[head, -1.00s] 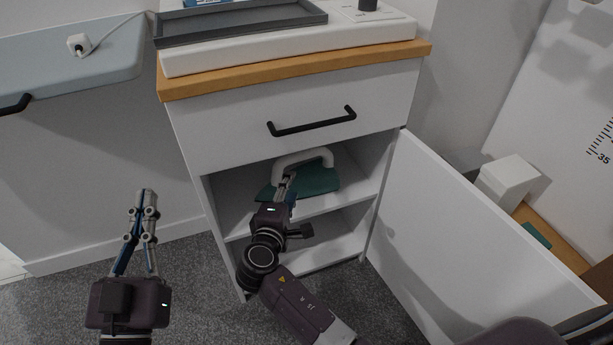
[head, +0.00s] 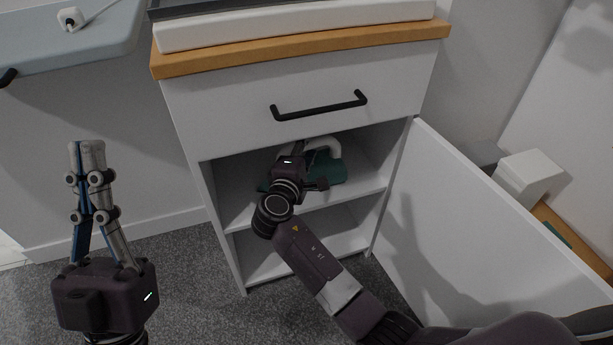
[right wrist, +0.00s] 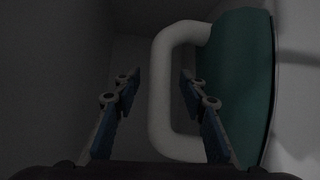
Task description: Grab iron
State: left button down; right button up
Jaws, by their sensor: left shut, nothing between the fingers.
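The iron (head: 331,174), a green body with a thick white handle, sits on the upper shelf of the open cabinet. My right gripper (head: 300,147) reaches into that compartment and hides part of the iron in the head view. In the right wrist view the iron (right wrist: 240,85) is at the right. The open fingers of the right gripper (right wrist: 162,80) stand apart, with the near bar of the handle appearing between them; contact is not visible. My left gripper (head: 87,148) is shut and empty, upright left of the cabinet.
The cabinet's white door (head: 470,240) stands open to the right. A drawer with a black handle (head: 320,106) is above the compartment. The lower shelf looks empty. A pale blue board (head: 85,50) with a plug is at the upper left. Grey carpet lies below.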

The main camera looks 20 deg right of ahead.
jog(key=shift+w+d, duration=0.15)
jog(key=shift+w, duration=0.2)
jog(key=shift+c, duration=0.7)
grip_shut()
jog(key=shift+r, duration=0.15)
